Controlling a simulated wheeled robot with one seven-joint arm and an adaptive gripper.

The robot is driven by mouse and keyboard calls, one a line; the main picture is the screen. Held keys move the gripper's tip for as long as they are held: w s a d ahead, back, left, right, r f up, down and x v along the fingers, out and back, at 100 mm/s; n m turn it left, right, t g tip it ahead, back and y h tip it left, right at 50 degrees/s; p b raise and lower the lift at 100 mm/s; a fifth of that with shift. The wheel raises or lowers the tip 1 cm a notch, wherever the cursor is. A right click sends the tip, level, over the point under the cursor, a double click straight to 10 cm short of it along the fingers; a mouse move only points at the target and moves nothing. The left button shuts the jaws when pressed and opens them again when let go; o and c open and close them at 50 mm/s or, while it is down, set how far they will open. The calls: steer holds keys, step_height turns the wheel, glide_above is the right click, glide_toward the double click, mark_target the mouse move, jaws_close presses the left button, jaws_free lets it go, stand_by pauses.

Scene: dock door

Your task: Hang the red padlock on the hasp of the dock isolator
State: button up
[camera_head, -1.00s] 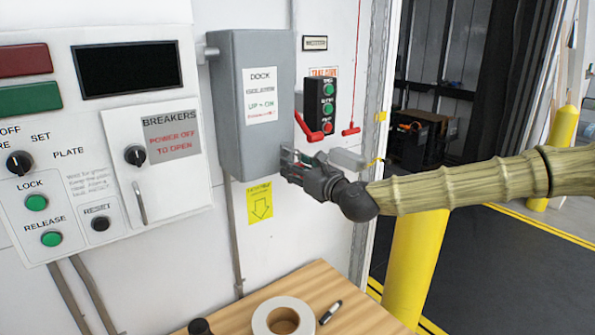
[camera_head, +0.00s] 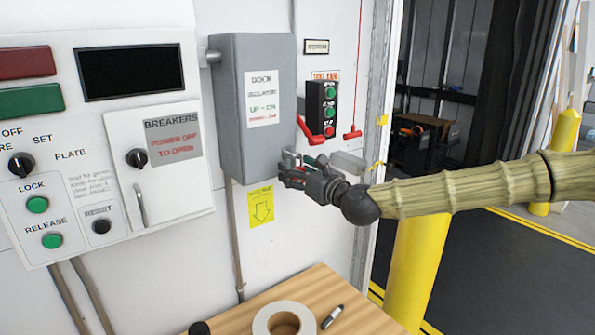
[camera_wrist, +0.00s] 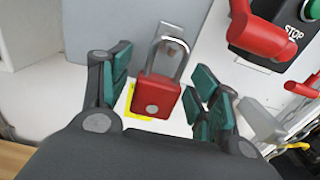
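The red padlock (camera_wrist: 156,97) is upright in the wrist view, its silver shackle up and apparently closed. The shackle overlaps the grey metal hasp plate (camera_wrist: 177,32); I cannot tell whether it passes through the hole. The grey dock isolator box (camera_head: 256,110) is on the wall in the head view, with the hasp near its lower right corner. My gripper (camera_wrist: 165,93) has its green-padded fingers spread on either side of the padlock body, with narrow gaps showing. It is also at the box's lower right in the head view (camera_head: 284,172), where it mostly hides the padlock.
A red lever (camera_head: 311,132) and a black button station (camera_head: 321,106) are just right of the isolator. A wooden table (camera_head: 335,305) below carries a tape roll (camera_head: 284,322) and a marker (camera_head: 332,316). A yellow post (camera_head: 416,262) stands at right.

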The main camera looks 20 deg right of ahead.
stand_by(0.3)
steer(key=v, duration=1.2)
